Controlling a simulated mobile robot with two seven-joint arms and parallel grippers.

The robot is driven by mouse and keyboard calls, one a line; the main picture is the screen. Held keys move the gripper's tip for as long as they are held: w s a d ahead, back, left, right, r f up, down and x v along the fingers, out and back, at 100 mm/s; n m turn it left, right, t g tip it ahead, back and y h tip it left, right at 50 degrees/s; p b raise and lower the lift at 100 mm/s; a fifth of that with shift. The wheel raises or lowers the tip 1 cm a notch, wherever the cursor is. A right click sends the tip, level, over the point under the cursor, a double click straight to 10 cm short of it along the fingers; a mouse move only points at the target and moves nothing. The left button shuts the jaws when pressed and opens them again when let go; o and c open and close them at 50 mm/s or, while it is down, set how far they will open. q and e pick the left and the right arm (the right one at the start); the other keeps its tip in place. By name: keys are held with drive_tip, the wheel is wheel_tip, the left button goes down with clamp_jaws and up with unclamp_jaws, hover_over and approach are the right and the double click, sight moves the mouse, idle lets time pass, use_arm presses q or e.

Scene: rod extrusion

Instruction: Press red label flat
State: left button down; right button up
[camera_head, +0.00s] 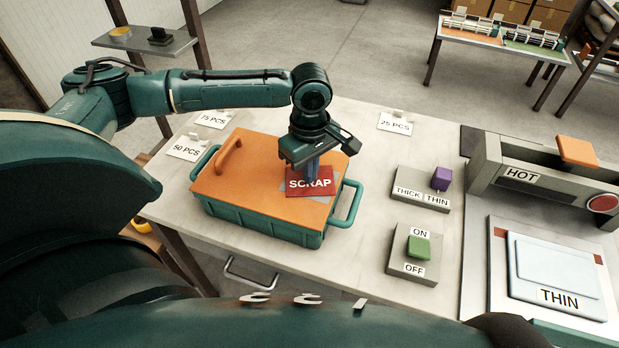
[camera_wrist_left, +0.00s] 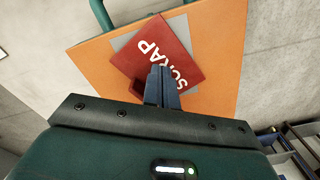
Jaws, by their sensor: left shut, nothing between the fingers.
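A red label reading SCRAP (camera_head: 322,183) lies on the orange lid (camera_head: 244,184) of a green crate (camera_head: 262,231), over a grey patch (camera_head: 318,198) that shows around its edges. The label also shows in the left wrist view (camera_wrist_left: 177,66), turned at an angle to the grey patch. My left gripper (camera_head: 311,172) points down at the label with its fingers closed together and nothing between them. In the left wrist view the fingertips (camera_wrist_left: 160,72) overlap the label's middle; whether they touch it is hard to tell. My right gripper is not in view.
The table (camera_head: 330,270) holds a THICK/THIN switch (camera_head: 421,190) and an ON/OFF switch (camera_head: 414,252) right of the crate. A machine marked HOT (camera_head: 535,180) stands at the far right. Cards reading 50 PCS (camera_head: 187,148), 75 PCS (camera_head: 213,119) and 25 PCS (camera_head: 395,123) stand behind.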

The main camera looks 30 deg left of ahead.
use_arm(q)
drive_tip(key=shift+r+p, duration=1.4)
drive_tip(key=shift+p, duration=0.4)
drive_tip(key=shift+r+p, duration=0.7)
drive_tip(key=shift+r, duration=0.6)
wheel_tip(320, 180, up, 2)
drive_tip(key=shift+r, duration=0.25)
